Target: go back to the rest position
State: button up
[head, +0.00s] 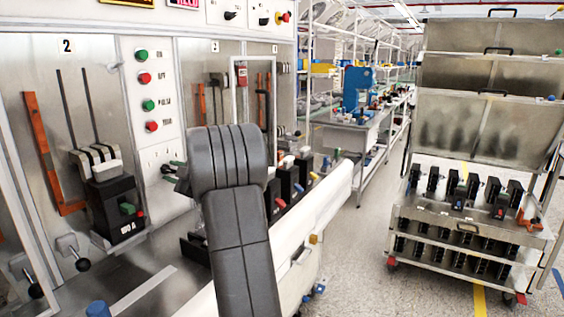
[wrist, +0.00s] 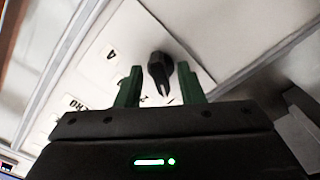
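My gripper (wrist: 160,68) shows in the wrist view with its two green fingers apart. A black knob (wrist: 158,72) on a pale panel (wrist: 110,62) shows between the fingers, with a gap on each side. I cannot tell how far the fingertips are from the panel. In the head view my dark grey arm rises in front of the test bench and hides most of the gripper. The rest position itself is not marked in either view.
The bench has a push-button panel (head: 151,95) and a black breaker (head: 115,205) at left. More breakers (head: 290,180) stand behind my arm. A cart with breakers (head: 470,225) stands at right. Open floor (head: 355,255) lies between bench and cart.

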jog(key=shift+r+m+p, duration=0.15)
jog(key=shift+m+p, duration=2.75)
jog(key=shift+p, duration=1.75)
jog(key=b+v, duration=0.3)
jog(key=v, duration=1)
jog(key=shift+f+b, duration=0.25)
jog(key=shift+b, duration=0.05)
jog(key=shift+d, duration=0.15)
